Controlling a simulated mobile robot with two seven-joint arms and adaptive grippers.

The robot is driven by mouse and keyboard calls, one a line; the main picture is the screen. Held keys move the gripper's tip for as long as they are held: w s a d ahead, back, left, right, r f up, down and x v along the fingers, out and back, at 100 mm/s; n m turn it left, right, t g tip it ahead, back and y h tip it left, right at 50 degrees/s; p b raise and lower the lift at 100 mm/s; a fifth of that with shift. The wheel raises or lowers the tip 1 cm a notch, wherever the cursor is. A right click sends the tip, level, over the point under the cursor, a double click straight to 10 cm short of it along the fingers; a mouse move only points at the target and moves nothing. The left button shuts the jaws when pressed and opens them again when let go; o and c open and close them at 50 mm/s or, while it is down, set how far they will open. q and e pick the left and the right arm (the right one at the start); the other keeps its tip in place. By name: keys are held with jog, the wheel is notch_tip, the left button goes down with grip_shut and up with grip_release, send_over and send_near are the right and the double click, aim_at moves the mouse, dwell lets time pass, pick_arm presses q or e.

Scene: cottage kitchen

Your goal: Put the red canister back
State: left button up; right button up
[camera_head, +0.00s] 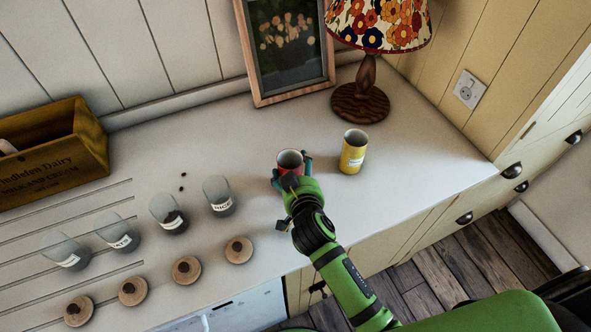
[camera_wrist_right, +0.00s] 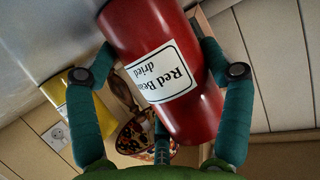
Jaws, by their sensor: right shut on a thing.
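The red canister (camera_head: 290,160) is on or just above the counter, left of the yellow canister; I cannot tell whether it touches the counter. My right gripper (camera_head: 291,177) is shut around its sides. In the right wrist view the red canister (camera_wrist_right: 165,65) fills the middle, with a white label reading "Red Be..." and "dried". The right gripper's teal fingers (camera_wrist_right: 152,68) lie on both sides of it. Its open top shows in the head view. My left gripper is in neither view.
A yellow canister (camera_head: 353,152) stands to the right, near a lamp (camera_head: 361,100). A framed picture (camera_head: 288,50) leans behind. Several glass jars (camera_head: 168,213) and wooden lids (camera_head: 187,269) are to the left, with a wooden crate (camera_head: 55,155) at far left. Bare counter surrounds the red canister.

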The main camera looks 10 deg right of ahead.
jog(key=o, duration=1.2)
jog(key=shift+s+r, duration=0.1)
jog(key=shift+s, duration=0.2)
jog(key=shift+b+v, duration=1.25)
jog(key=shift+v, duration=4.45)
jog(key=shift+r, duration=0.15)
